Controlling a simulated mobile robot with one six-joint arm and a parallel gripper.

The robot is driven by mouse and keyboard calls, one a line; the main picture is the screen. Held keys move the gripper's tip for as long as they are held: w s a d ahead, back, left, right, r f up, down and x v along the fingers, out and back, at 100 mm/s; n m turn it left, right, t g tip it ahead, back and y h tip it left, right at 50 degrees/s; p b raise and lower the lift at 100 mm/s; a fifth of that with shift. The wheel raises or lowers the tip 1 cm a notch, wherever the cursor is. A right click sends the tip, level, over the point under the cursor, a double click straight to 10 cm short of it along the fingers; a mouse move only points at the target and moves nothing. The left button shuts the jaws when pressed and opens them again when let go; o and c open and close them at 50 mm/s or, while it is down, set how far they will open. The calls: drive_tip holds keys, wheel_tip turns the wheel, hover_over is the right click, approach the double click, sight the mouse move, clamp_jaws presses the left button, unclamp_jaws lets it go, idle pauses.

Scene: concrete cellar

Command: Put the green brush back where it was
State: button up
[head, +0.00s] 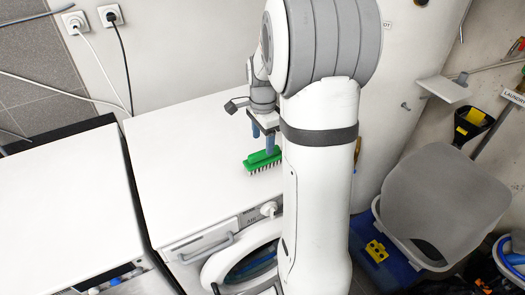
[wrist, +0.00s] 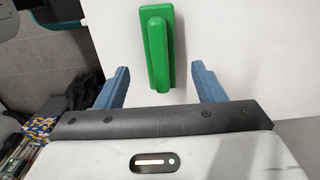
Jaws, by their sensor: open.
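The green brush (head: 262,159) lies bristles down on the white top of the washing machine (head: 180,150), near its front edge. My gripper (head: 263,133) is above the brush in the head view, its blue fingers pointing down; my arm hides part of the right side. In the wrist view the brush (wrist: 157,45) shows its ridged green back and handle. The two blue fingers (wrist: 158,85) are spread apart, with the brush lying ahead of the gap between them. Nothing is between the fingertips. I cannot tell the exact height of the fingers above the brush.
A second white-topped appliance (head: 62,205) stands to the left, across a dark gap. A grey-white basket (head: 445,200) and a blue crate (head: 372,258) stand on the right. Wall sockets with cables (head: 110,15) are behind. The washing machine's top is otherwise clear where visible.

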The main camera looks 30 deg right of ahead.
sight(262, 152)
wheel_tip(262, 152, up, 4)
drive_tip(key=shift+f, duration=0.1)
drive_tip(key=shift+s+a+r, duration=0.1)
drive_tip(key=shift+a+r, duration=0.05)
drive_tip(key=shift+r, duration=0.1)
drive_tip(key=s+a+r+n+t, duration=0.1)
drive_tip(key=s+a+n, duration=0.5)
drive_tip(key=s+n, duration=0.3)
drive_tip(key=s+a+r+n+t, duration=0.1)
drive_tip(key=s+a+n, duration=0.6)
drive_tip(key=s, duration=0.3)
drive_tip(key=shift+a+n+t, duration=0.3)
drive_tip(key=shift+n, duration=0.6)
